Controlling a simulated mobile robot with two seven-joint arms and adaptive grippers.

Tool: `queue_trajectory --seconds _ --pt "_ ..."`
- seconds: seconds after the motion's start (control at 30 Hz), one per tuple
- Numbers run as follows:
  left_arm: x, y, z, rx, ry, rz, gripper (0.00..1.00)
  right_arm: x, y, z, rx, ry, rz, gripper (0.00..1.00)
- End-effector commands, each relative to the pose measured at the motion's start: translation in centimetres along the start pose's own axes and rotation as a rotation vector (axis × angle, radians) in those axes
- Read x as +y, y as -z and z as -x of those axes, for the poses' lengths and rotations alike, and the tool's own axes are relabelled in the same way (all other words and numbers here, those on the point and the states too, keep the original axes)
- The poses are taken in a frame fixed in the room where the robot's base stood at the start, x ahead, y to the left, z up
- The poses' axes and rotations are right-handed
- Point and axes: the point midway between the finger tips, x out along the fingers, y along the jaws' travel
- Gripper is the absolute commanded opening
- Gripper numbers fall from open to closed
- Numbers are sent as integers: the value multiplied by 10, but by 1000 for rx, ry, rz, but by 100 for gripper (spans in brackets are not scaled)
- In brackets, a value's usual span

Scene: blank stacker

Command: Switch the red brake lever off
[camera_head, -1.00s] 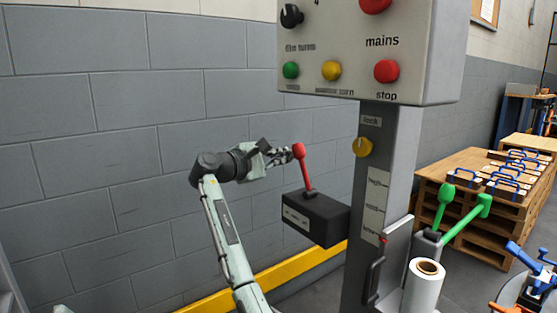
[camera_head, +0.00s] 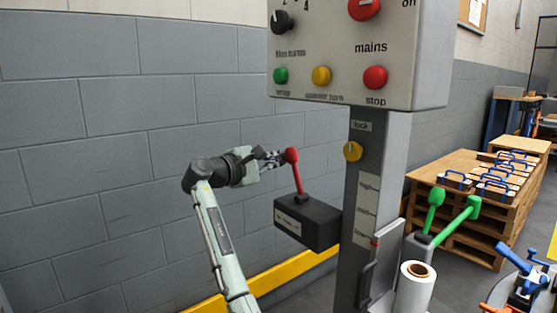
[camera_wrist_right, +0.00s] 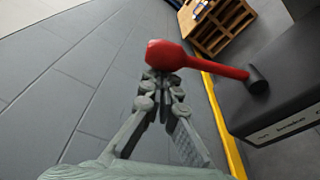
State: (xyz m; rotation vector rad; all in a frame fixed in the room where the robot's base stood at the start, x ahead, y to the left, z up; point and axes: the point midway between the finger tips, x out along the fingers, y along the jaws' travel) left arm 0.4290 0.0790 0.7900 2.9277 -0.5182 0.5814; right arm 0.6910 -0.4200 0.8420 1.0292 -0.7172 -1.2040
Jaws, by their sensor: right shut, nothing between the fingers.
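The red brake lever (camera_head: 295,172) rises from a dark box (camera_head: 307,222) on the left of the grey column. My left gripper is not in view.
A control panel (camera_head: 340,50) with buttons is above on the column (camera_head: 378,150), which has a yellow lock knob (camera_head: 352,151). Green levers (camera_head: 455,222) and a white roll (camera_head: 415,287) are to the right. A block wall (camera_head: 100,130) and yellow rail (camera_head: 285,274) are behind.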

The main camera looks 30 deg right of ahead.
Motion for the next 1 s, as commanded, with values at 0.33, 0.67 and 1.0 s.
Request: queue_trajectory --seconds 0.33,0.67,1.0 --pt "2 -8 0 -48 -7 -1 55 1 -22 3 -4 -34 -188 0" --pt "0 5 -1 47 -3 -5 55 -6 -54 10 -2 -89 -486 0" --pt "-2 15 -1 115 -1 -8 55 -16 -77 14 -1 -106 -582 0"
